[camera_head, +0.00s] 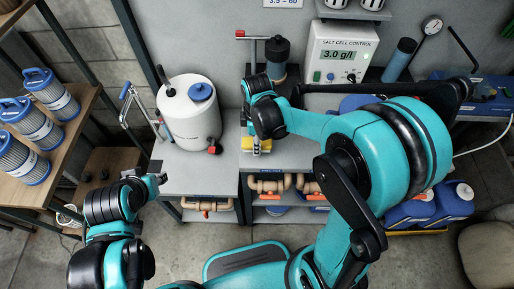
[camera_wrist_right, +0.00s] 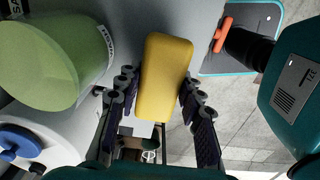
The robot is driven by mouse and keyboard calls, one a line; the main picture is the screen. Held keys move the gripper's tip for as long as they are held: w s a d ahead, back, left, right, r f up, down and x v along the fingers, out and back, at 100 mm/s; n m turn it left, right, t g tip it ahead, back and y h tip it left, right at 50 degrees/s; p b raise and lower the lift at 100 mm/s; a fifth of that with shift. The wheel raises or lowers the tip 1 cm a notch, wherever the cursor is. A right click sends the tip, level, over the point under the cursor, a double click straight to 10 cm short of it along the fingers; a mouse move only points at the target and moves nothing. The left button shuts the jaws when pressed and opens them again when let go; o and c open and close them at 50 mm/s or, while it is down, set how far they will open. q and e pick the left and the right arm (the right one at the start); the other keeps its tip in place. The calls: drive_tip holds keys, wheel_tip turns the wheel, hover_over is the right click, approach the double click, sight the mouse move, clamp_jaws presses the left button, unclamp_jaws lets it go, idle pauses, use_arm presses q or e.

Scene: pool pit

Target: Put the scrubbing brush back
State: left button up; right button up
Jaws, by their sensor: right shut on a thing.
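The scrubbing brush (camera_wrist_right: 166,75) shows as a yellow, rounded block in the right wrist view. My right gripper (camera_wrist_right: 157,84) is shut on it, with a finger on each side. In the head view, a small yellow part of the brush (camera_head: 264,144) shows below my right wrist, over the grey bench. The rest of it is hidden by my arm. My left gripper (camera_head: 158,179) is low at the left, in front of the bench and apart from the brush. Its fingers are too small to judge. I cannot tell the brush's storage place.
A white tank (camera_head: 190,120) with a blue cap stands on the bench left of my right gripper. A salt cell control box (camera_head: 340,52) is behind. Pipes with orange handles (camera_head: 270,185) run below the bench. Filter cartridges (camera_head: 50,95) stand on the left shelf.

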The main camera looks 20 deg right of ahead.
wheel_tip(320, 180, down, 3)
drive_tip(key=shift+r+b, duration=0.1)
drive_tip(key=shift+b, duration=0.35)
drive_tip(key=o, duration=1.3)
